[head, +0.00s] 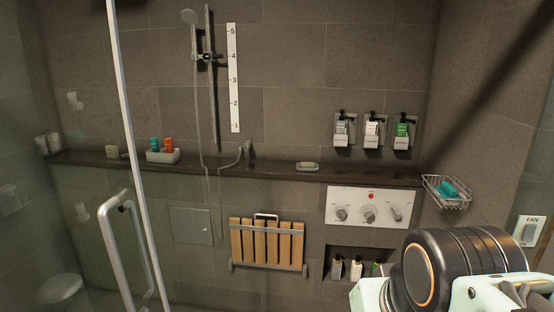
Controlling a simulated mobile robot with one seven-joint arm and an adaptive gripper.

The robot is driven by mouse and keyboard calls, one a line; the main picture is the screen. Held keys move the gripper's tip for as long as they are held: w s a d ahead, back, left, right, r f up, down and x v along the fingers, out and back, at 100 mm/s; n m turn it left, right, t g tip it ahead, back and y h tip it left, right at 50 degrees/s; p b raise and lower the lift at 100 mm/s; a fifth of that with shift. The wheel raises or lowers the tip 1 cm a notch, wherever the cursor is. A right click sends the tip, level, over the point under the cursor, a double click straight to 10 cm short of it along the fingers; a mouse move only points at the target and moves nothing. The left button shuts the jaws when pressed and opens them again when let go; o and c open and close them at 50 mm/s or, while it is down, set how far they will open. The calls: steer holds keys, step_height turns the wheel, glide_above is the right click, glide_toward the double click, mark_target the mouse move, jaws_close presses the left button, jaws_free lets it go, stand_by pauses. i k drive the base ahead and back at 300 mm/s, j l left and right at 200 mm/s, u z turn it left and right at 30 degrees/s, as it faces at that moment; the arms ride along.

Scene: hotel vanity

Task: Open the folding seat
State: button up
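The folding seat (266,243) is on the far shower wall, low and near the middle of the head view. Its wooden slats stand upright, flat against the wall, in a grey metal frame. A small light handle (266,216) shows at its top edge. My arm is at the lower right, well to the right of the seat and nearer the camera. The fingers of my gripper cannot be made out, so whether it is open or shut is hidden. Nothing of mine touches the seat.
A glass door edge with a tall metal handle (112,220) stands at the left. A control panel (368,207) and a bottle niche (355,266) are right of the seat. A dark ledge (270,172) runs above it. A wire soap basket (446,192) juts from the right wall.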

mark_target(272, 230)
steer(key=i+z, duration=0.25)
steer(key=i, duration=2.2)
steer(key=u, duration=0.65)
steer(key=k+j+u, duration=0.1)
steer(key=u, duration=0.25)
steer(key=k+j+u, duration=0.1)
steer(key=u, duration=0.25)
steer(key=j+u, duration=0.1)
steer(key=u, duration=0.25)
steer(key=k+j+u, duration=0.1)
steer(key=j+u, duration=0.2)
steer(key=k+j+u, duration=0.1)
steer(key=j+u, duration=0.15)
steer(key=j, duration=0.15)
steer(key=j+u, duration=0.2)
steer(key=j, duration=1.2)
steer(key=k, duration=0.05)
